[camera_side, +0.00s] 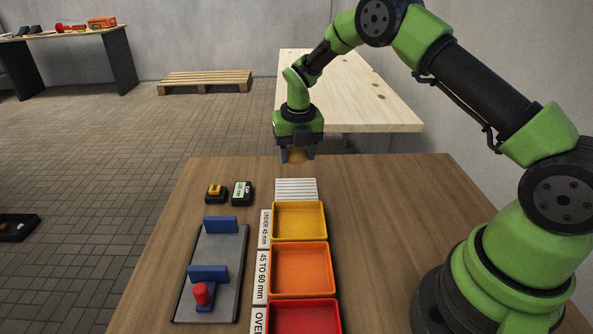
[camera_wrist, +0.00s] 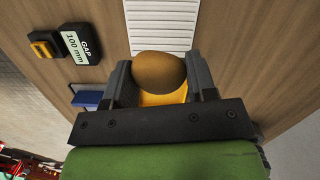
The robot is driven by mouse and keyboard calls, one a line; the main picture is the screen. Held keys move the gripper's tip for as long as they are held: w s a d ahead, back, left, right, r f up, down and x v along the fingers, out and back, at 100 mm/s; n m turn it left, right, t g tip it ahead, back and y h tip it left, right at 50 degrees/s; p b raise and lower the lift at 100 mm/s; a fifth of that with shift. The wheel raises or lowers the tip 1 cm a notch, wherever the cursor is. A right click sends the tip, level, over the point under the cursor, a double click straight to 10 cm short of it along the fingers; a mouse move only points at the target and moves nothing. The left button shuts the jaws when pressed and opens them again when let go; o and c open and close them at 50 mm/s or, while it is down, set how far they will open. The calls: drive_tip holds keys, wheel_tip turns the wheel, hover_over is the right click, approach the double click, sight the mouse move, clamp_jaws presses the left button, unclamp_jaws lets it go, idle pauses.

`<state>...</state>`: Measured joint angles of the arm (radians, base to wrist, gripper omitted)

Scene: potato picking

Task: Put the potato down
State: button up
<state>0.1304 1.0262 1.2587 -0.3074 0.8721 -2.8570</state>
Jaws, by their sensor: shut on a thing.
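A brown potato (camera_wrist: 158,72) is held between the two fingers of my gripper (camera_wrist: 160,84) in the wrist view. In the side view my gripper (camera_side: 297,155) is shut on the potato (camera_side: 297,156), above the far edge of the wooden table. A white ribbed pad (camera_side: 296,189) lies on the table just in front of the gripper; it also shows beyond the potato in the wrist view (camera_wrist: 160,28). A yellow tray (camera_side: 299,220), an orange tray (camera_side: 300,270) and a red tray (camera_side: 303,317) stand in a row, with size labels beside them. The trays look empty.
A grey plate with blue blocks (camera_side: 220,225) and a red knob (camera_side: 201,293) lies left of the trays. A gap display (camera_side: 242,193) reading 100 mm and a yellow switch (camera_side: 215,193) stand behind it. The table right of the trays is clear.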

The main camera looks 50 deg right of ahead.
wheel_tip(320, 180, up, 2)
drive_tip(key=a, duration=1)
hover_over(218, 252)
drive_tip(key=f, duration=0.5)
drive_tip(key=shift+s+a, duration=0.1)
drive_tip(key=shift+s, duration=0.1)
drive_tip(key=shift+f, duration=2.15)
drive_tip(key=shift+f, duration=0.15)
drive_tip(key=o, duration=0.9)
